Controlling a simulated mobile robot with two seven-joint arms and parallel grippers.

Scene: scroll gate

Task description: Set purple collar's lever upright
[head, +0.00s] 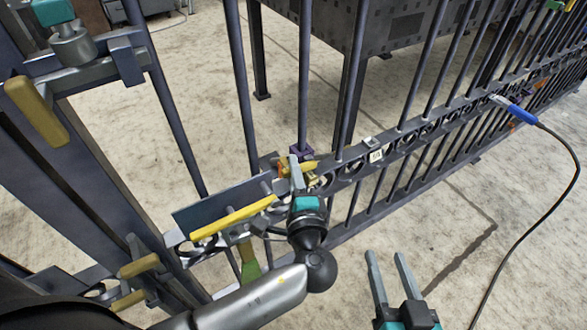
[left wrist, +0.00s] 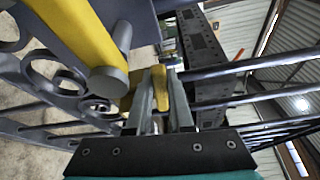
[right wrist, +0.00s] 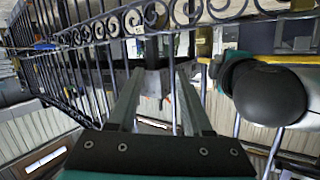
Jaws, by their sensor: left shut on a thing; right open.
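The purple collar (head: 299,154) is a small block at the foot of a gate bar, partly hidden by my left gripper (head: 297,170). A short yellow lever (head: 309,166) sits just beside the collar and runs roughly sideways in the head view. My left gripper is shut on this lever. In the left wrist view, the yellow lever (left wrist: 160,88) stands between the two fingers (left wrist: 162,105). The lever's exact tilt is hard to tell. My right gripper (head: 387,262) is open and empty, low in front of the gate; its fingers also show in the right wrist view (right wrist: 162,85).
A long yellow bar (head: 233,217) on a dark plate lies left of my left gripper. A brass piece (head: 317,180) is close on its right. A blue-handled tool (head: 515,110) with a black cable is on the gate at right. The floor around my right gripper is clear.

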